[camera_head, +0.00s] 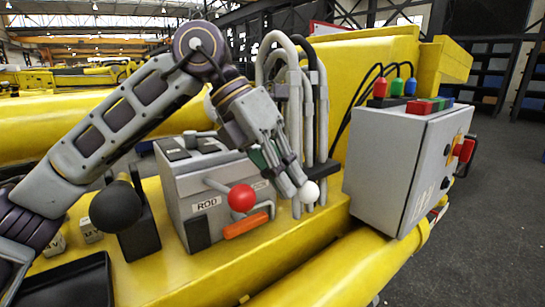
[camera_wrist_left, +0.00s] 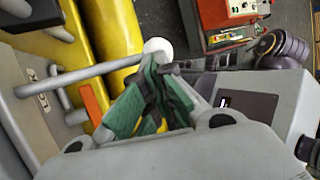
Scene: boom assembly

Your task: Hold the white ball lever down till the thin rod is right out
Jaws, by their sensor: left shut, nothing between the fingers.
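The white ball (camera_head: 308,192) is the knob of a lever on the grey valve box (camera_head: 190,185), which bears a ROD label. My left gripper (camera_head: 296,184) is shut with nothing between its fingers, and its fingertips are right at the white ball. In the left wrist view the white ball (camera_wrist_left: 157,48) shows just beyond the green-padded fingers (camera_wrist_left: 150,95), at the end of its grey lever arm (camera_wrist_left: 85,75). I cannot tell whether the fingers touch it. A red ball lever (camera_head: 241,197) stands to the left. I cannot make out the thin rod. My right gripper is not in view.
Grey and black hoses (camera_head: 305,110) rise behind my left gripper. A grey control box (camera_head: 400,160) with buttons stands to the right. A black ball (camera_head: 115,206) on a black stand is at the left. An orange handle (camera_head: 246,224) lies below the red ball.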

